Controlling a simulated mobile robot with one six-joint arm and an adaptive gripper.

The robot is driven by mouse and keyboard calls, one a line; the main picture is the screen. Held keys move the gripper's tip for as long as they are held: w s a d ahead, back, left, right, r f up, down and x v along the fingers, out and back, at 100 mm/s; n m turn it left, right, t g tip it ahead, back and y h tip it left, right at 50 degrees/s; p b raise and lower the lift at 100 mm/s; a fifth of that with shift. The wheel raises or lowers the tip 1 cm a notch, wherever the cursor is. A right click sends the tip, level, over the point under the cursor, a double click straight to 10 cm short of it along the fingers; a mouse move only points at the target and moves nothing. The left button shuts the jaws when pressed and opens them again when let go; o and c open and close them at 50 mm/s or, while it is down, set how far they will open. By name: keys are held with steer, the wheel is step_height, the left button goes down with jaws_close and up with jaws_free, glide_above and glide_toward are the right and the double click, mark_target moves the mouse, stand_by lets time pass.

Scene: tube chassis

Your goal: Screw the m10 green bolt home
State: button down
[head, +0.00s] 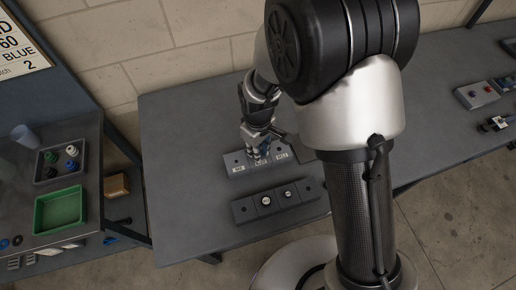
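A small blue patch shows at the fingers. I cannot make out the green m10 bolt; the gripper and arm hide part of the block.
A dark block (242,211) with two round, light-topped fittings lies in front. At left are a green tray (41,217), a dark tray (41,176) with several small coloured parts, and a brown box (116,185). A grey switch box (477,94) stands at right. The bench's left part is clear.

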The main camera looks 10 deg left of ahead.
steer(key=m, duration=0.4)
steer(key=shift+m, duration=0.6)
steer(key=m, duration=0.4)
steer(key=shift+m, duration=0.6)
steer(key=m, duration=0.3)
steer(key=shift+m, duration=1.1)
